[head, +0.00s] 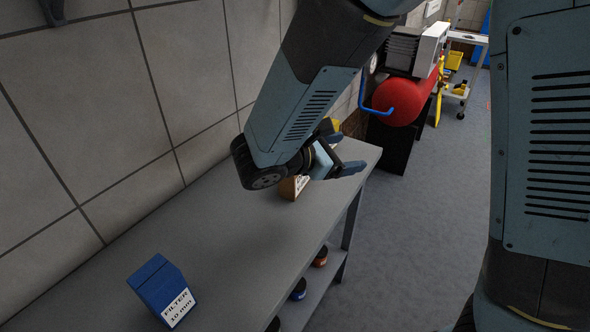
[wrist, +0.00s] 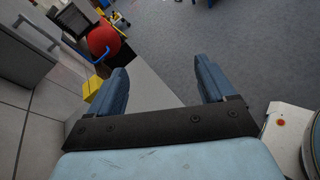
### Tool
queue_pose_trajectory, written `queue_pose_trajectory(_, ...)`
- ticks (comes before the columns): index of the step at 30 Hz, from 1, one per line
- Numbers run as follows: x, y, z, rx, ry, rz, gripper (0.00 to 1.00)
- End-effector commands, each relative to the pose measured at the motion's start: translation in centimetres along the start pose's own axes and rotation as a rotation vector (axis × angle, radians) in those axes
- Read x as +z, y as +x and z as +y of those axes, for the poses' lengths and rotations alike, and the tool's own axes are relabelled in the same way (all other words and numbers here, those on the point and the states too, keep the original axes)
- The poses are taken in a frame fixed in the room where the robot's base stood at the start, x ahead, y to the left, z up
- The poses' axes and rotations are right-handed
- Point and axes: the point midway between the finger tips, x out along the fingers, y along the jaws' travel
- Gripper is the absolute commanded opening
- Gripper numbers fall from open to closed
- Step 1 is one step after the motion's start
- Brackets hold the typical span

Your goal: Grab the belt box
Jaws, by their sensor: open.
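A brown-orange box (head: 289,189) with a pale label stands on the grey bench, partly hidden behind my gripper in the head view. Its label is too small and covered to read, so I cannot tell whether it is the belt box. A yellow item (head: 336,125) shows just behind my gripper; a yellow item (wrist: 92,87) also shows in the wrist view, beside the left finger. My gripper (head: 350,154) is open above the far part of the bench. In the wrist view, the gap between its fingers (wrist: 160,70) shows only bench and floor.
A blue box (head: 162,290) labelled FILTER 10 mm stands on the near part of the bench (head: 225,225). The tiled wall runs along the left. Several round items lie on the lower shelf. A red tank (head: 397,102) stands beyond the bench. Bare floor lies to the right.

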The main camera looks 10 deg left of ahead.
Motion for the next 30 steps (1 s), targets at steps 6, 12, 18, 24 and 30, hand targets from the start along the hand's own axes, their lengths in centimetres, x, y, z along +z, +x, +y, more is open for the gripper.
queue_pose_trajectory(6, -6.5, -6.5, 3.1, 0.299, -0.213, -0.118, 0.83)
queue_pose_trajectory(12, -10.3, -10.9, 3.9, 0.478, -0.313, -0.186, 0.83)
queue_pose_trajectory(18, -11.7, -12.4, 4.3, 0.548, -0.345, -0.212, 0.83)
queue_pose_trajectory(24, -11.5, -10.1, 5.7, 0.548, -0.346, -0.214, 0.83)
queue_pose_trajectory(30, -11.2, -7.8, 7.2, 0.548, -0.346, -0.213, 0.83)
